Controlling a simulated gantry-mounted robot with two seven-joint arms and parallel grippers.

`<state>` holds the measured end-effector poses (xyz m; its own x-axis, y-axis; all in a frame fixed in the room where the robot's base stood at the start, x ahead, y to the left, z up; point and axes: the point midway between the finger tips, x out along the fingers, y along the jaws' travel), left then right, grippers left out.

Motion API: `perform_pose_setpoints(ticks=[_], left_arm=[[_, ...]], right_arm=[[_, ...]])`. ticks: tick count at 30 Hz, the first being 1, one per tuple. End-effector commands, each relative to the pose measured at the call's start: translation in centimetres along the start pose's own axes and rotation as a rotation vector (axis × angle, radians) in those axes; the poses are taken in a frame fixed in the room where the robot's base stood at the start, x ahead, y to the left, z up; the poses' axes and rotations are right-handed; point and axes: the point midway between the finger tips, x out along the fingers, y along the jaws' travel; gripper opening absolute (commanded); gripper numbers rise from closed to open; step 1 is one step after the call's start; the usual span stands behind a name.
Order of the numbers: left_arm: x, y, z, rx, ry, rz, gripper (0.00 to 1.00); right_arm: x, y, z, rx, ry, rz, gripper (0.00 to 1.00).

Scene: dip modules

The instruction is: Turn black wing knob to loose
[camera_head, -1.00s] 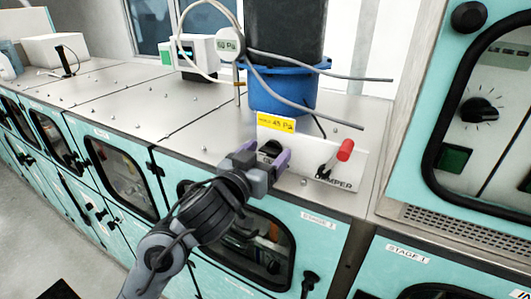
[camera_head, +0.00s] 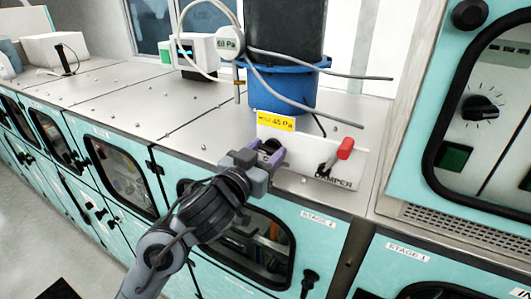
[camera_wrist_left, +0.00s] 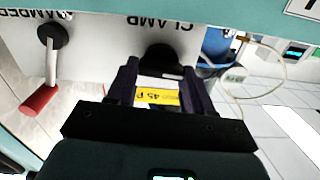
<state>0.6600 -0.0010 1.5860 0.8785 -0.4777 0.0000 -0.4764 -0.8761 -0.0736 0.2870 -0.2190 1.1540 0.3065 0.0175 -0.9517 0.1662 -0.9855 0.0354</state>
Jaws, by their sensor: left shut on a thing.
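The black wing knob (camera_head: 270,147) sits on the white panel on the bench, below a yellow "45 Pa" label (camera_head: 276,121). My left gripper (camera_head: 264,158) reaches it from the front and is shut on it, one finger on each side. In the left wrist view the knob (camera_wrist_left: 160,58) shows between the dark fingers (camera_wrist_left: 160,80), beside upside-down "CLAMP" lettering. The fingers hide part of the knob, and its exact angle is hard to read. My right gripper is not in view.
A damper lever with a red handle (camera_head: 345,148) stands just right of the knob, on the same panel. A blue container (camera_head: 283,98) with cables and a round gauge (camera_head: 230,42) stand behind. The metal bench top (camera_head: 130,110) to the left is mostly clear.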

Motion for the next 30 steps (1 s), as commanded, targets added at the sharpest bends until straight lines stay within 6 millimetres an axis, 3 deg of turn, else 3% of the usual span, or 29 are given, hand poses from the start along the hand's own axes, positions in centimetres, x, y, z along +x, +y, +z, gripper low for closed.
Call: perform_pose_setpoints(ticks=[30], left_arm=[[0.0,0.4,0.4,0.905,0.002,-0.002,0.21]], right_arm=[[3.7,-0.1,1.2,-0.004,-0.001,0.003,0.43]])
